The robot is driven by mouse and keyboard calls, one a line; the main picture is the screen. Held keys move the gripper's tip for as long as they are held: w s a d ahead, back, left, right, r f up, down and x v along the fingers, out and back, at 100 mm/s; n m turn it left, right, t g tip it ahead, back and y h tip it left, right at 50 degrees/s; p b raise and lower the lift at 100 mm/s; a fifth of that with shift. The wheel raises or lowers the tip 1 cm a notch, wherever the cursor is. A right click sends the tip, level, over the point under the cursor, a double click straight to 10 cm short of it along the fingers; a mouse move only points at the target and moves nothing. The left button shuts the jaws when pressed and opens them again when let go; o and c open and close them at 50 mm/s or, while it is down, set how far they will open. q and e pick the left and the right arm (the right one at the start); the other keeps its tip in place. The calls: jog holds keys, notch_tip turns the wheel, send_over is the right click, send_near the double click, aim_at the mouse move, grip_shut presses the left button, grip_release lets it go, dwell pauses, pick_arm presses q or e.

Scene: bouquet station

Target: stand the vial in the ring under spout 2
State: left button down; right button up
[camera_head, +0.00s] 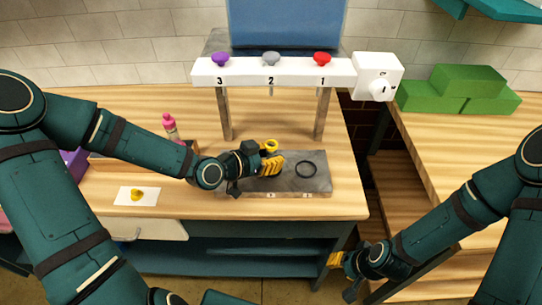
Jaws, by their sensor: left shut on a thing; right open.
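The white dispenser bar (262,72) has spouts numbered 3, 2, 1 from left to right. Spout 2 (270,91) hangs under the grey knob (271,58). Below is a grey slab (318,184) with one dark ring (306,169) in view on its right part, empty. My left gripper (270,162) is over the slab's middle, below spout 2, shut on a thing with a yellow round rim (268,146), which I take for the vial. The gripper hides its body and any ring beneath; I cannot tell whether it touches the slab. My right gripper (338,265) is open, low before the counter.
A pink-capped bottle (170,125) stands behind my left arm. A white card (125,194) with a yellow piece (137,195) lies front left. A white dial box (378,77) adjoins the bar. Green blocks (460,90) sit on the right counter. A gap separates the counters.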

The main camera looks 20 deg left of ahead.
pick_arm(q)
jog(key=shift+f, duration=0.15)
jog(key=c, duration=0.8)
grip_release()
jog(key=shift+c, duration=0.2)
jog(key=shift+r, duration=0.25)
jog(key=p+v, duration=0.2)
jog(key=v, duration=0.4)
jog(key=shift+s+a+r+p, duration=0.1)
jog(key=shift+a+r+p, duration=0.05)
jog(key=shift+p, duration=0.15)
jog(key=p+v, duration=0.3)
jog(key=p, duration=0.5)
jog(key=shift+s+a+r, duration=0.2)
jog(key=shift+s, duration=0.05)
jog(key=shift+p+v, duration=0.8)
jog(key=shift+v, duration=0.1)
jog(key=shift+s+f, duration=0.1)
jog(key=shift+f, duration=0.05)
